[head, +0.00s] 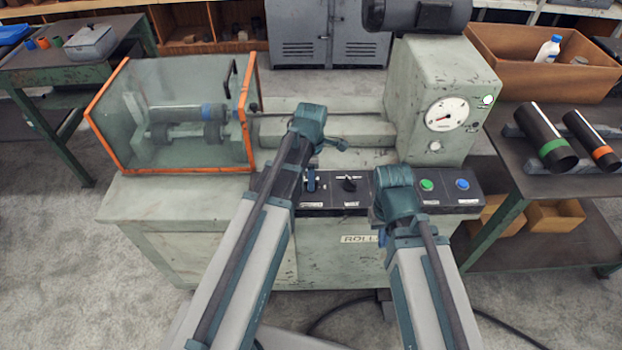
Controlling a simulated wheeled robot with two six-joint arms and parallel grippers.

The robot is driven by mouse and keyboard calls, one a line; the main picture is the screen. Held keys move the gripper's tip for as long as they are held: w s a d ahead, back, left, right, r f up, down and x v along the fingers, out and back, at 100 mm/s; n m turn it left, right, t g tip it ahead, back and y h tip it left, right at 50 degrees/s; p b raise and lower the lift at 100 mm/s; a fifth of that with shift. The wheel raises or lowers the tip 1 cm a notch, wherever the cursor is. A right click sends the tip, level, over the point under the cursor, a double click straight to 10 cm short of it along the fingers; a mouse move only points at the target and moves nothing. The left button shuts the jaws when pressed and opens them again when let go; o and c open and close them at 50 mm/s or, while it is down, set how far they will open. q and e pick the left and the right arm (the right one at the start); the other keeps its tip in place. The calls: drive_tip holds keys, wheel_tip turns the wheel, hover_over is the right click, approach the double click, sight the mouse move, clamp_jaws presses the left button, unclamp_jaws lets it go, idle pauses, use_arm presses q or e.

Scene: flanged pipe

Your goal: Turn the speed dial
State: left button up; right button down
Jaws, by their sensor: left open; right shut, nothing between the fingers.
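The control panel (330,198) runs along the front of the grey-green machine. A black knob (349,183), which looks like the speed dial, sits on it between my two arms; its label is too small to read. My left gripper (337,144) is open and empty above and behind the panel, up and to the left of the knob. My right gripper (394,196) is shut and empty over the panel, right of the knob; its fingers are mostly hidden by its own wrist. Neither gripper appears to touch the knob.
A blue lever (311,182) stands left of the knob, close to my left arm. A green button (426,185) and a blue button (462,184) lie right of my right gripper. A round gauge (446,114) is on the housing. An orange-framed clear guard (178,115) covers the rollers.

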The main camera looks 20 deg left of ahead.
use_arm(q)
clamp_jaws()
